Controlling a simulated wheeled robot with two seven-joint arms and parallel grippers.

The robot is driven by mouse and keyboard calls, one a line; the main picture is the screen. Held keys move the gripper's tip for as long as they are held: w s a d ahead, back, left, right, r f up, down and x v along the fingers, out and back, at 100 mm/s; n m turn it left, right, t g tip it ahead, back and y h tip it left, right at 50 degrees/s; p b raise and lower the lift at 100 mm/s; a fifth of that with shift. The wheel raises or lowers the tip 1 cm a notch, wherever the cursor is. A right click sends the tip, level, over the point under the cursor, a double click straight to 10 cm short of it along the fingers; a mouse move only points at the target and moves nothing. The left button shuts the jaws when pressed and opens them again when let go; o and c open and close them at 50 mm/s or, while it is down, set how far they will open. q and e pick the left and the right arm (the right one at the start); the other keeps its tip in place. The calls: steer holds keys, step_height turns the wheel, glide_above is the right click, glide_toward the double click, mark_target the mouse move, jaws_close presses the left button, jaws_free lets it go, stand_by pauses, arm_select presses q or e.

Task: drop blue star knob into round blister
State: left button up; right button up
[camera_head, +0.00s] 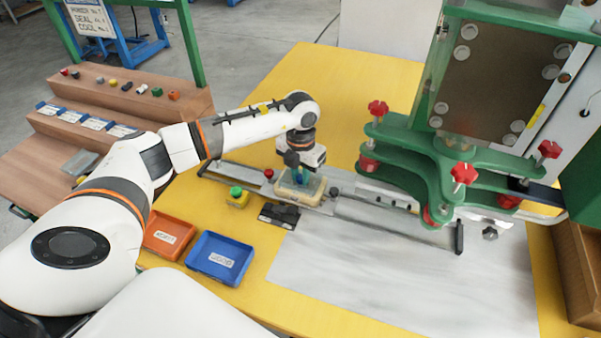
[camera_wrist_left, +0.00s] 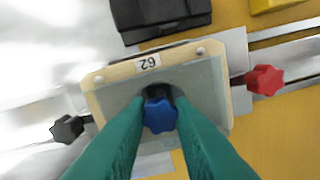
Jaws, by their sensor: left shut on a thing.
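My left gripper (camera_head: 299,176) points down over the beige fixture block (camera_head: 290,193) on the rail. In the left wrist view its green fingers (camera_wrist_left: 160,125) are shut on the blue star knob (camera_wrist_left: 160,115). The knob is over the clear sheet of the block (camera_wrist_left: 100,105), which carries a label "62". A dark round opening, likely the round blister (camera_wrist_left: 155,92), shows partly behind the knob; the knob and fingers hide the rest. I cannot tell whether the knob touches it. My right gripper is not in view.
A red star knob (camera_wrist_left: 265,80) and a black knob (camera_wrist_left: 68,128) flank the block. Blue (camera_head: 219,258) and orange (camera_head: 168,235) trays lie left. The green press (camera_head: 430,160) stands right.

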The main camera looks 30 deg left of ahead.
arm_select(q)
steer(key=o, duration=1)
steer(key=shift+r, duration=0.1)
steer(key=c, duration=0.4)
steer(key=shift+r+p, duration=2.5)
steer(key=shift+r, duration=1.05)
steer(key=shift+f, duration=0.1)
